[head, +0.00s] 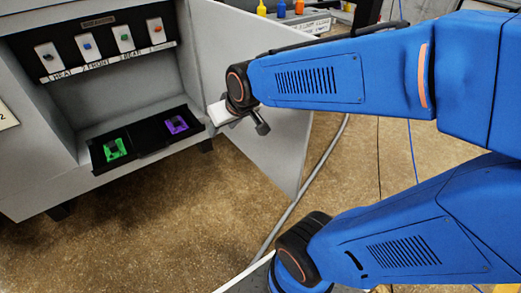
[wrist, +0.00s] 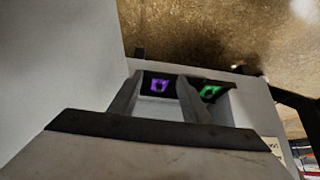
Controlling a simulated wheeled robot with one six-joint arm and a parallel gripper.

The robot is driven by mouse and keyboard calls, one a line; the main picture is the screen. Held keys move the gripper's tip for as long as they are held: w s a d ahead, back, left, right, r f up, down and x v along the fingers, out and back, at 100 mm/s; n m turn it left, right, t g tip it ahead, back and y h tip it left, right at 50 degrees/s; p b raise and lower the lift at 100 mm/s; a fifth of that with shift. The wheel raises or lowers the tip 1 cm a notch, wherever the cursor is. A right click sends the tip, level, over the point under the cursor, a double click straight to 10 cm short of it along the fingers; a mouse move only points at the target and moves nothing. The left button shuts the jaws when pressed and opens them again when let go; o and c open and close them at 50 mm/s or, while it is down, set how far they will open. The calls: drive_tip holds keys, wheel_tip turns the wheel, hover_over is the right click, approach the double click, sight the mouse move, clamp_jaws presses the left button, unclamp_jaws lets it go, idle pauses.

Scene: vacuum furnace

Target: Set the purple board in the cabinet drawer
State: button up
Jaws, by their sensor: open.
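The purple board (head: 176,125) lies in the right-hand compartment of the open black cabinet drawer (head: 150,158). A green board (head: 115,149) lies in the left compartment. My gripper (head: 240,114) is off to the right of the drawer, beside the open door, and looks empty. In the wrist view the open fingers (wrist: 160,82) stand apart. The purple board (wrist: 159,86) shows in the gap between them, farther off and apart from them. The green board (wrist: 209,92) shows just right of the right finger.
The open cabinet door (head: 262,150) stands close behind my gripper. Labelled switches (head: 105,42) line the panel above the drawer. A grey hose (head: 315,178) runs across the brown floor. Small bottles (head: 281,10) stand at the back. The floor in front of the drawer is clear.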

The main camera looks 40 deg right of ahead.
drive_tip(key=s+d+r+g, duration=0.1)
drive_tip(key=s+d+g, duration=0.1)
drive_tip(key=s, duration=1.3)
drive_tip(key=shift+s+r+h, duration=0.25)
drive_tip(key=shift+s+h, duration=0.05)
drive_tip(key=shift+d, duration=0.1)
